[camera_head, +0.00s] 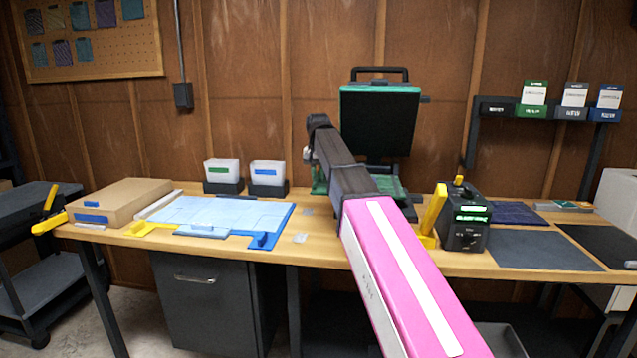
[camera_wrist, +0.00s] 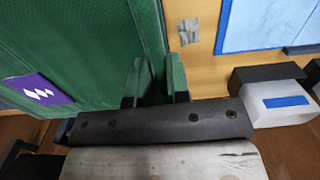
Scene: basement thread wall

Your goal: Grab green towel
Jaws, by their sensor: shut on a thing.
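The green towel (camera_wrist: 85,45) fills the upper left of the wrist view, with a purple label bearing white diamond marks (camera_wrist: 42,90) on it. My gripper (camera_wrist: 160,78) is at the towel's right edge, its two dark green fingers close together with the edge between them. It is shut on that edge. In the head view, green material (camera_head: 320,187) shows on the worktable beneath the upright black panel, partly hidden behind my pink and black arm. The fingertips are not clearly seen in the head view.
A raised black panel with a teal top edge (camera_head: 378,120) stands behind my arm. A light blue mat (camera_head: 215,215), a cardboard box (camera_head: 120,200) and two white bins (camera_head: 222,172) are on the left. A black device (camera_head: 462,222) and dark mats (camera_head: 530,250) lie right.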

